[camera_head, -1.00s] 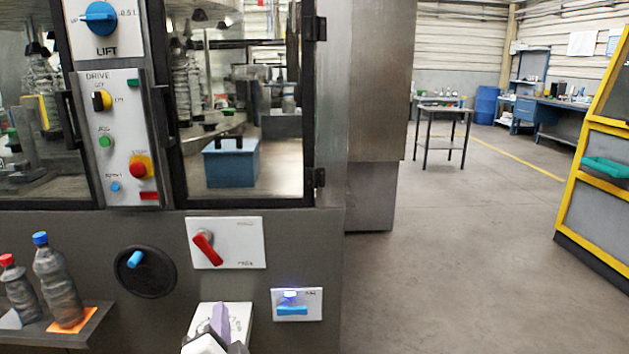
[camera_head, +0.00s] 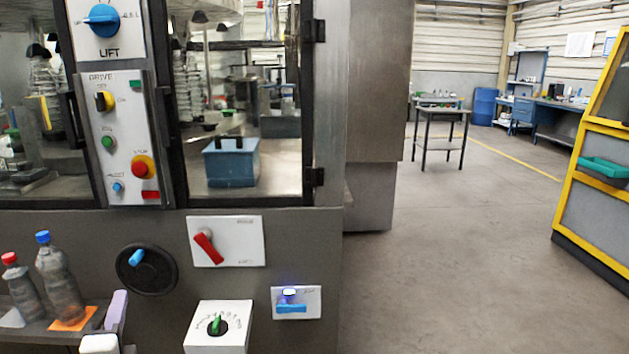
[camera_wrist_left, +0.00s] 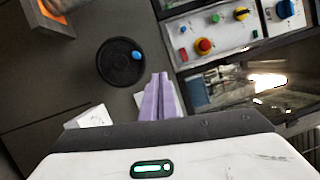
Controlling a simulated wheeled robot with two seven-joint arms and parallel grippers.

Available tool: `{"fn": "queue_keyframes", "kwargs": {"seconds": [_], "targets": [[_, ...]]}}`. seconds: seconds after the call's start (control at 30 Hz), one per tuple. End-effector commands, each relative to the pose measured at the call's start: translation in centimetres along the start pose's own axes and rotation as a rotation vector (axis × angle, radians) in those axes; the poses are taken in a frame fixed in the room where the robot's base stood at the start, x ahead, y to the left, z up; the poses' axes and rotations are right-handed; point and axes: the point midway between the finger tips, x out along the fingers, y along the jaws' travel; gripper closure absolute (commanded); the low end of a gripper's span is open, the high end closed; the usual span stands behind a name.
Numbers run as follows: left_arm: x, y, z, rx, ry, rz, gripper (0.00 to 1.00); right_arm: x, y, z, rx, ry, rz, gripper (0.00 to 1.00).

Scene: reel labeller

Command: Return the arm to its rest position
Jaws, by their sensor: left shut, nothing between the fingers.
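My left gripper (camera_head: 117,310) is at the lower left of the head view, in front of the shelf with the bottles. Its pale purple fingers also show in the left wrist view (camera_wrist_left: 160,97), pressed together with nothing between them. The fingers are apart from the black handwheel (camera_wrist_left: 121,62) with its blue knob. My right gripper is in neither view.
The machine front carries a handwheel (camera_head: 147,271), a red-lever plate (camera_head: 240,241), a green-knob box (camera_head: 218,341) and a blue-lever plate (camera_head: 312,303). Two bottles, red-capped (camera_head: 22,287) and blue-capped (camera_head: 58,279), stand on the shelf (camera_head: 92,328). Open floor lies right.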

Motion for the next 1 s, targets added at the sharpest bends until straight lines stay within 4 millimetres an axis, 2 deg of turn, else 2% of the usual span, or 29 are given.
{"fn": "queue_keyframes", "kwargs": {"seconds": [0.03, 0.27, 0.37, 0.5, 0.6, 0.8, 0.93, 1.0], "targets": [[-1.0, 2.2, -0.4, -0.032, 0.022, 0.056, 1.00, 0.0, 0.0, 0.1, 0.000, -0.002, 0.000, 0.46], [-6.0, 10.7, -1.5, -0.208, 0.091, 0.300, 1.00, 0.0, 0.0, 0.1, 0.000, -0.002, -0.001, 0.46], [-9.5, 14.8, -2.0, -0.307, 0.114, 0.433, 1.00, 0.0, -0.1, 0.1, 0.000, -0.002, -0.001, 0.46], [-16.0, 20.5, -2.6, -0.485, 0.127, 0.648, 1.00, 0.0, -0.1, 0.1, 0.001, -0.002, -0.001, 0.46], [-20.7, 23.4, -3.0, -0.614, 0.118, 0.788, 1.00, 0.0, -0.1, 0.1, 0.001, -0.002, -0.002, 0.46], [-29.0, 26.8, -3.1, -0.840, 0.061, 1.010, 1.00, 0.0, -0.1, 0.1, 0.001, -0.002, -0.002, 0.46], [-34.0, 28.0, -3.0, -0.985, 0.001, 1.136, 1.00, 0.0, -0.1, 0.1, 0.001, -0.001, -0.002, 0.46], [-34.3, 27.6, -5.0, -1.062, -0.018, 1.131, 1.00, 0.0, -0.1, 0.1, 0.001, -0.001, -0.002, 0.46]]}}
